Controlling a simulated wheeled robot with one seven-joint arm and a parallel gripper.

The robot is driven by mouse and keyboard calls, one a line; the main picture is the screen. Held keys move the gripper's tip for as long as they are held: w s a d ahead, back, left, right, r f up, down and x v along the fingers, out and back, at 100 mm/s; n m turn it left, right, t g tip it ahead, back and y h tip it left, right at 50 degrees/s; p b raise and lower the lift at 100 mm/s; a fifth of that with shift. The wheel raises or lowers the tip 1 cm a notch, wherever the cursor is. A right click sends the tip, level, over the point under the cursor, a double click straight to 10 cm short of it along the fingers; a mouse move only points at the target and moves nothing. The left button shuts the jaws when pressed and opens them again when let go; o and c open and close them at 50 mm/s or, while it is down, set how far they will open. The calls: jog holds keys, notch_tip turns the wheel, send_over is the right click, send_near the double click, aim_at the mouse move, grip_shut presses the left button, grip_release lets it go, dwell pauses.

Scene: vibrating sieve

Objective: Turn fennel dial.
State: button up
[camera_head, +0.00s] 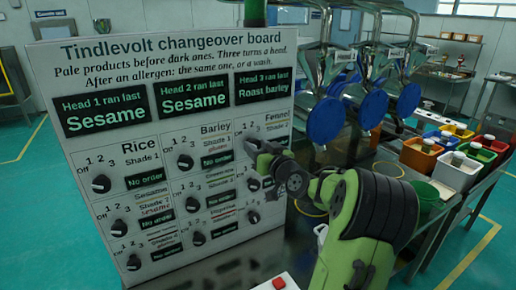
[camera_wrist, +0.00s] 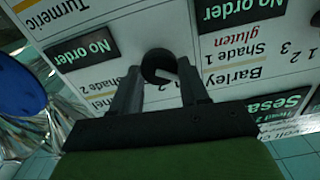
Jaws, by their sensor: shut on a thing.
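The white changeover board (camera_head: 150,80) fills the left of the head view. Its Fennel label (camera_head: 277,117) is at the upper right of the dial area. My gripper (camera_head: 253,146) reaches the board just left of that label, and my arm hides part of this section. In the wrist view, where the board appears upside down, the black round Fennel dial (camera_wrist: 157,66) sits between the two fingers of my gripper (camera_wrist: 160,82). The fingers are shut on the dial. The dial's exact pointer setting is unclear.
The Barley dial (camera_head: 185,161) is left of my gripper and the Rice dial (camera_head: 101,184) further left. More dials sit below. Blue-ended metal machines (camera_head: 326,121) and colored bins (camera_head: 421,156) stand to the right. A red button (camera_head: 279,283) is at the bottom.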

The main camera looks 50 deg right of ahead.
jog(key=m, duration=0.3)
jog(key=shift+m, duration=0.3)
jog(key=shift+d+m+p, duration=0.1)
jog(key=shift+m+p, duration=0.35)
jog(key=shift+m, duration=1.05)
jog(key=o, duration=1)
jog(key=shift+o, duration=0.2)
jog(key=shift+s, duration=0.15)
jog(key=b+v, duration=0.3)
jog(key=v, duration=1.2)
jog(key=shift+s, duration=0.3)
